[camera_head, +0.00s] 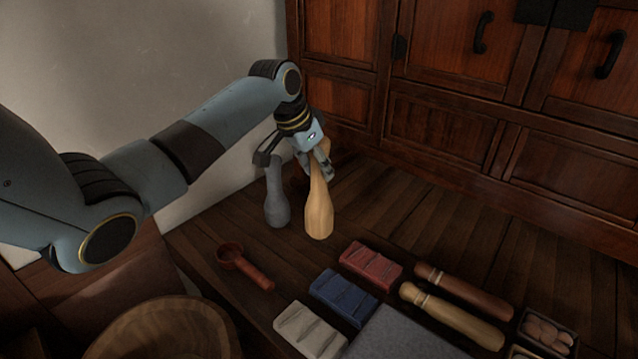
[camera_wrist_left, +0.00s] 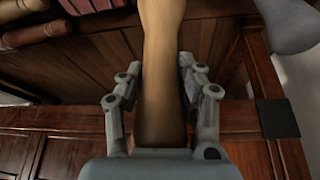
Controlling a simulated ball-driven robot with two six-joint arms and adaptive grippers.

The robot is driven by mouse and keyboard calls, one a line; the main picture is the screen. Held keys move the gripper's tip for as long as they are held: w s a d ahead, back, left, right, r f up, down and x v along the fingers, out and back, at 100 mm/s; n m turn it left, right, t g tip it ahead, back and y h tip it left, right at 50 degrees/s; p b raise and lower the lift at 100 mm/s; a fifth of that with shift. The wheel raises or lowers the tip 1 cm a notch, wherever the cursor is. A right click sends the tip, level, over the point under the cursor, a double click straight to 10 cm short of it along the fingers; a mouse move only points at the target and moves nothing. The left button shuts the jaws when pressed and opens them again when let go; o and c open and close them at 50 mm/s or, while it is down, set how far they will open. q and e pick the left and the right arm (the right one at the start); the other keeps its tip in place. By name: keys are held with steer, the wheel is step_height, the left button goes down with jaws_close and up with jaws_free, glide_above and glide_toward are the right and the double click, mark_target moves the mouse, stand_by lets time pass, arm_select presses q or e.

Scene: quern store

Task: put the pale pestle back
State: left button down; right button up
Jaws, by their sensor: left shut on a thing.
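The pale wooden pestle (camera_head: 319,213) hangs nearly upright, thick end down, at the middle of the head view. My left gripper (camera_head: 322,163) is shut on its upper, thin part. In the left wrist view the pestle (camera_wrist_left: 162,50) runs between the two fingers of the gripper (camera_wrist_left: 161,100). A grey pestle (camera_head: 277,204) of like shape stands upright just left of the pale one. I cannot tell whether the pale pestle's base touches the wooden top. The pale pestle's top end is partly hidden by the gripper. My right gripper is in neither view.
In front lie a red-brown scoop (camera_head: 246,266), red (camera_head: 371,264), blue (camera_head: 344,296) and whitish (camera_head: 310,330) blocks, and a dark (camera_head: 465,290) and a pale (camera_head: 452,315) roller. A wooden bowl (camera_head: 215,322) is at lower left. A cabinet (camera_head: 450,130) stands behind. Bare planks (camera_head: 420,215) lie right of the pestles.

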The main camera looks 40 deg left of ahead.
mark_target(318, 178)
arm_select(q)
step_height(318, 178, down, 4)
steer(key=shift+r+b, duration=0.1)
steer(key=shift+b, duration=0.7)
steer(key=shift+r, duration=0.1)
steer(key=c, duration=0.8)
jaws_free()
steer(key=shift+c, duration=0.2)
steer(key=shift+s+r, duration=0.1)
steer(key=shift+r, duration=0.15)
steer(key=p+v, duration=0.5)
steer(key=v, duration=0.6)
steer(key=shift+r, duration=0.15)
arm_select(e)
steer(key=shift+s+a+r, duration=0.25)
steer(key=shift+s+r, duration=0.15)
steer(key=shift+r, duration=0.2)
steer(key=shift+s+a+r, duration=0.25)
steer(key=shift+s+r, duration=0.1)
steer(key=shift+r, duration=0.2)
